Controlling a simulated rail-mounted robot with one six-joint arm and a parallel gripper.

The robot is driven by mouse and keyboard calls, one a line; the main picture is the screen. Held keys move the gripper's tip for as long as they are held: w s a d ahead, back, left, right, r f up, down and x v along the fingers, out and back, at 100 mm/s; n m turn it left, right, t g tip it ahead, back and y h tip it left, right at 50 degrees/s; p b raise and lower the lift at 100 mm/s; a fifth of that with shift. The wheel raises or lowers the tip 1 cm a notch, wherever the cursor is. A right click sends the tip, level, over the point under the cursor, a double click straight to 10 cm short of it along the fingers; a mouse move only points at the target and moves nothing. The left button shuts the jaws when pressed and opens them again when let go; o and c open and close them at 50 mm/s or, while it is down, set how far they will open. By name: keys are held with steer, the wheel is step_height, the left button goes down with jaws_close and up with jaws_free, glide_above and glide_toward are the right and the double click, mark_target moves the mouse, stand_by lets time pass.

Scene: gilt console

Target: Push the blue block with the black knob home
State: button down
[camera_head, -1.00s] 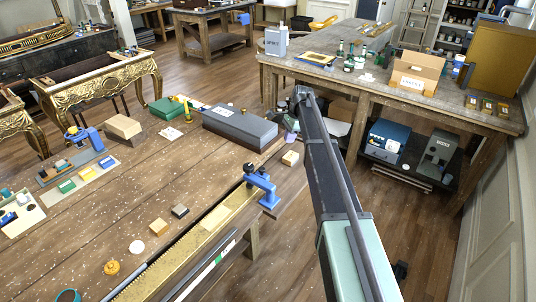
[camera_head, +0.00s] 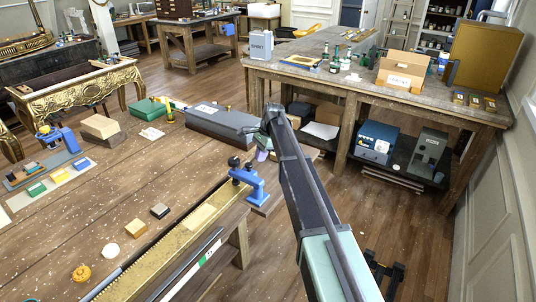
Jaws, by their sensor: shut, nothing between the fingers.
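A blue block (camera_head: 252,187) with a black knob (camera_head: 234,161) stands at the right end of the long gilt strip (camera_head: 196,222), at the bench's edge. My gripper (camera_head: 262,155) points down just above and behind it, small and partly hidden by my arm. It looks shut and empty. I cannot tell whether it touches the block. Another blue piece (camera_head: 68,139) stands at the rear of a small tray on the left; its knob is too small to make out clearly.
A long dark grey box (camera_head: 222,122) lies behind the gripper. A wooden cube (camera_head: 135,228), a dark cube (camera_head: 160,211), a white disc (camera_head: 111,251) and an orange knob-like piece (camera_head: 81,273) lie left of the strip. Open floor lies right of the bench.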

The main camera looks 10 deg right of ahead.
steer(key=shift+s+a, duration=0.3)
steer(key=shift+a, duration=0.65)
steer(key=shift+s, duration=0.1)
